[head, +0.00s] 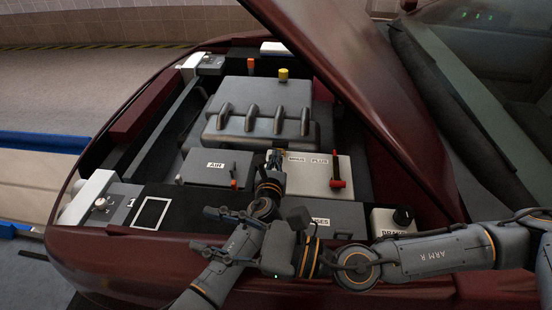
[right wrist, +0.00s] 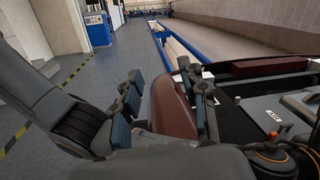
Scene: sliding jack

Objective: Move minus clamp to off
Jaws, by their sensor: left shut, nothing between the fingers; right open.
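The light grey battery (head: 308,182) sits in the open engine bay, with a label reading MINUS on its left and PLUS on its right. A red clamp (head: 337,172) stands at the plus side. My left gripper (head: 274,158) is shut and empty at the minus end of the battery. It covers that spot, so the minus clamp and its position cannot be made out. My right gripper (head: 204,230) is open and empty over the car's front edge, left of the battery. Its two spread fingers also show in the right wrist view (right wrist: 163,78).
The AIR box (head: 215,168) with an orange-red post is left of the battery; the engine cover (head: 262,115) is behind. The FUSES box (head: 345,216) and BRAKE reservoir (head: 392,222) lie in front and right. The raised dark red hood (head: 350,75) slants over the right side.

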